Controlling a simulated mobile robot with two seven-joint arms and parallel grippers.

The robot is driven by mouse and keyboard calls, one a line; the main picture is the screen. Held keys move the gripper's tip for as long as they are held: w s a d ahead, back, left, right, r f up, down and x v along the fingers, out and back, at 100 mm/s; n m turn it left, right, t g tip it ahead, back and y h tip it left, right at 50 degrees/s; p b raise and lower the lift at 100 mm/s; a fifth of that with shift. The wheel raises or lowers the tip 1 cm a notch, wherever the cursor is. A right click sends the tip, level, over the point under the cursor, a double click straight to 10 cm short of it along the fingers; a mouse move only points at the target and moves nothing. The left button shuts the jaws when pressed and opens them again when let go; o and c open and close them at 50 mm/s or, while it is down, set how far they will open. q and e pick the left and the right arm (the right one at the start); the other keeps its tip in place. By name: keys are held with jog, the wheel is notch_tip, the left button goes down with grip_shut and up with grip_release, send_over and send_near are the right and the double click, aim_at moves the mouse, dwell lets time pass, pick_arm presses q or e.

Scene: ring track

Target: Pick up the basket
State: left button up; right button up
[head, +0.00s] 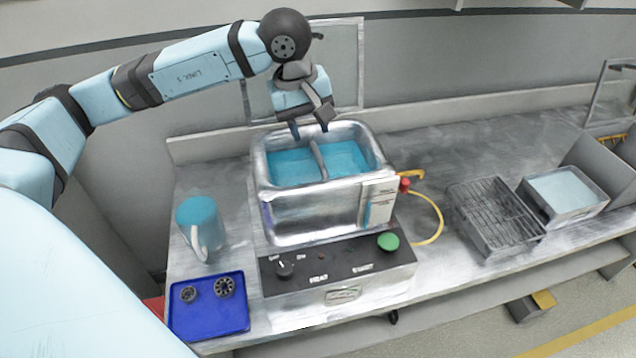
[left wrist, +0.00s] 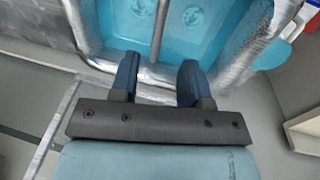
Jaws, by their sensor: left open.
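A metal tank (head: 310,213) filled with blue liquid stands at the middle of the counter. A thin metal bar (head: 318,158), perhaps a basket handle, runs across its opening; it also shows in the left wrist view (left wrist: 160,28). Any basket body beneath is hard to make out. My left gripper (head: 310,126) is open and empty at the tank's far rim, fingers pointing down. In the left wrist view its fingers (left wrist: 158,70) lie either side of the bar's line, apart from it.
A control panel (head: 335,270) with a green button is in front of the tank. A yellow hose (head: 438,215) and a shallow metal pan (head: 565,193) are at the right.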

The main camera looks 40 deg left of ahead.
aim_at(318, 156)
pick_arm(q)
jog(key=f, duration=0.2)
jog(key=w+f, duration=0.1)
jog(key=f, duration=0.2)
jog(key=d+f, duration=0.1)
jog(key=f, duration=0.2)
jog(key=shift+w+d+f, duration=0.1)
jog(key=shift+w+f, duration=0.1)
jog(key=shift+f, duration=0.05)
jog(key=shift+r, duration=0.1)
grip_shut()
